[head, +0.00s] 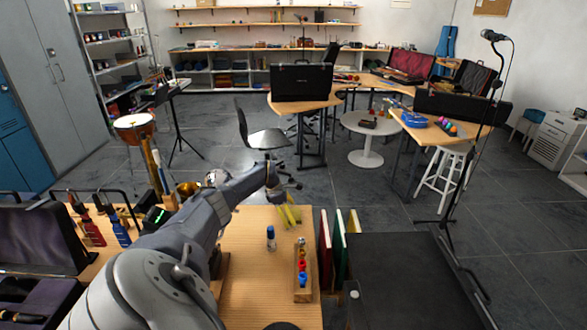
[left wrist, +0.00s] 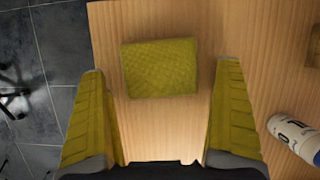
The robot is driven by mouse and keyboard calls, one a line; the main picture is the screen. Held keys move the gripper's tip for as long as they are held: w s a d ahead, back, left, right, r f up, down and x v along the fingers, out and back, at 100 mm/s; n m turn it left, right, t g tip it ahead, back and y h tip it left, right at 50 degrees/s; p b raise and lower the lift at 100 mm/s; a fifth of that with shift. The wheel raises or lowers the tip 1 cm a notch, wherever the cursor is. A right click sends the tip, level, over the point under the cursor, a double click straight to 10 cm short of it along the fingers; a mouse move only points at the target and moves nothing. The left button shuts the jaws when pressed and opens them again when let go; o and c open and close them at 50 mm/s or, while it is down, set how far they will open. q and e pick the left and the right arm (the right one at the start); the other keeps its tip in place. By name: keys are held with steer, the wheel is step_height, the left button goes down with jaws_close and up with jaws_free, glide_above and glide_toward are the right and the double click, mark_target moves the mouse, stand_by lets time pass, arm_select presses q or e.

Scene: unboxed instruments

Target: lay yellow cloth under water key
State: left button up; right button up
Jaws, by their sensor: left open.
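The yellow cloth (left wrist: 159,68) is a textured, roughly rectangular piece lying flat on the light wood table in the left wrist view, near the table's edge. My left gripper (head: 290,214) has yellow fingers and reaches over the far right part of the table in the head view. Its fingers are wide apart, one on each side of the cloth in the wrist view, and hold nothing. In the head view I cannot clearly make out the cloth at the gripper. I cannot make out the water key; my left arm hides part of the table. My right gripper is not in view.
A small bottle (head: 271,238) stands on the table; it also shows in the wrist view (left wrist: 294,138). A wooden rack (head: 302,280) with coloured pieces is to its right. Upright folders (head: 338,245) and a black surface (head: 412,280) lie beyond. A brass object (head: 187,189) is behind my arm.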

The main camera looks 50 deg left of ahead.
arm_select(q)
steer(key=shift+c, duration=0.2)
steer(key=c, duration=1)
steer(key=shift+r, duration=0.1)
